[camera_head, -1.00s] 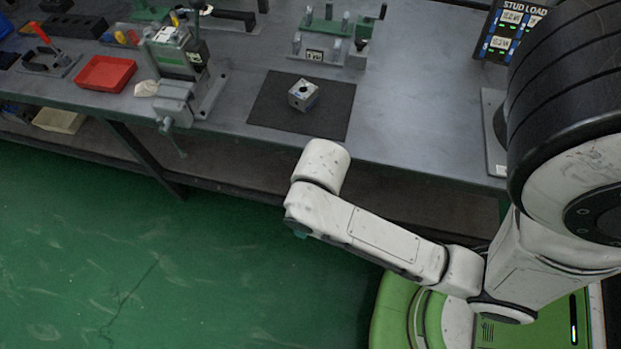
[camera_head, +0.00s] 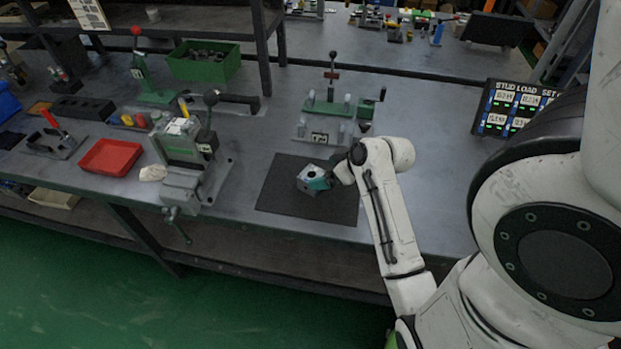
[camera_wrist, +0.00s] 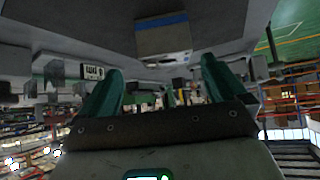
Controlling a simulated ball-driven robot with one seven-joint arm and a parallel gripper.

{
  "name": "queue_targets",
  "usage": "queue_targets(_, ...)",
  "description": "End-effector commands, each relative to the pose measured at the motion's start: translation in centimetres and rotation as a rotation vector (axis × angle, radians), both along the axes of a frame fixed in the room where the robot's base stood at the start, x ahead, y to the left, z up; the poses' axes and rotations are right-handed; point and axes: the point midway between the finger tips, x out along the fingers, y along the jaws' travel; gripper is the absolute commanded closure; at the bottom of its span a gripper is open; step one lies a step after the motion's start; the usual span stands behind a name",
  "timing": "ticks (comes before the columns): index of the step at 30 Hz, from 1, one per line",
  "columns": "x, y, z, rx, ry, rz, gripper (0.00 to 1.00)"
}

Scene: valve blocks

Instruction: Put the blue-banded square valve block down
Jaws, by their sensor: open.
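The valve block (camera_head: 308,173) is a grey metal cube with a round hole in its top. It rests on the dark mat (camera_head: 283,204) on the workbench. In the wrist view the block (camera_wrist: 163,42), with a blue band, shows ahead of the fingers, and the picture looks upside down. My gripper (camera_head: 322,181) has teal fingers and is at the right side of the block, partly hiding it in the head view. In the wrist view my gripper (camera_wrist: 160,68) has its fingers spread apart with nothing between them. I cannot tell whether a finger touches the block.
A vise-like fixture (camera_head: 186,160) stands left of the mat, beside a red tray (camera_head: 110,157). A green-based fixture (camera_head: 335,108) stands behind the mat. A stud load display (camera_head: 512,108) is at the right. The front mat strip is bare.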

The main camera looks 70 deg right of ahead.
Motion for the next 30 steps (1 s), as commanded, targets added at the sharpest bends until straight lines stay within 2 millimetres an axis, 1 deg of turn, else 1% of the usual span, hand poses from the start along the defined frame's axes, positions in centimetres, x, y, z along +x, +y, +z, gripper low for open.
queue_targets(1, 0.5, -0.2, -0.5, 0.002, 0.001, 0.000, 0.02)
queue_targets(4, 1.3, -0.4, -1.4, 0.001, 0.002, -0.001, 0.02)
queue_targets(11, 2.5, -0.5, -2.3, 0.002, 0.001, 0.000, 0.02)
queue_targets(16, 4.5, -0.5, -3.8, 0.004, 0.003, 0.001, 0.02)
queue_targets(19, 5.3, -0.8, -4.7, 0.002, 0.001, 0.000, 0.02)
queue_targets(23, 5.7, -1.0, -5.3, 0.001, 0.003, 0.000, 0.02)
queue_targets(29, 5.7, -1.0, -5.3, 0.000, 0.003, -0.001, 0.02)
queue_targets(30, 5.7, -1.0, -5.3, 0.000, 0.003, -0.001, 0.05)
